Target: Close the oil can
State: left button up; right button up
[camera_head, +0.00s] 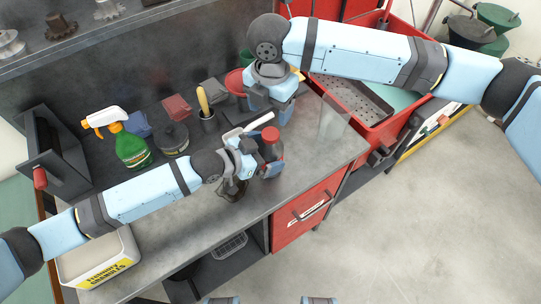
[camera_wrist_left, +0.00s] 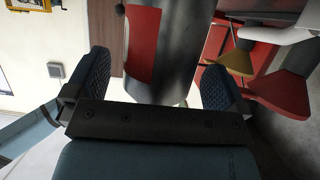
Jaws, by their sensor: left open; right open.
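A red-topped can (camera_head: 270,143), seemingly the oil can, stands on the grey workbench. My left gripper (camera_head: 262,163) is at it, with its fingers open. In the left wrist view, a grey cylinder with a red and white patch (camera_wrist_left: 143,45) lies between the two spread fingers. There are visible gaps on both sides. I cannot tell whether its cap is on or loose. My right gripper (camera_head: 270,108) is open above the bench, just behind the can. A white, long object (camera_head: 258,122) shows between the grippers; what it is, I cannot tell.
On the workbench (camera_head: 315,165) stand a green spray bottle (camera_head: 132,150), a dark round container (camera_head: 174,139), a cup with a yellow-handled tool (camera_head: 206,112) and a red container (camera_head: 236,82). A white tub (camera_head: 100,262) is at the front left. A red drawer cart (camera_head: 385,125) adjoins at right.

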aim_at(270, 133)
pick_arm(q)
jog(key=shift+x, duration=0.9)
jog(key=c, duration=1.7)
jog(key=shift+c, duration=0.5)
pick_arm(e)
jog(key=shift+r, duration=0.25)
jog(key=shift+f, duration=4)
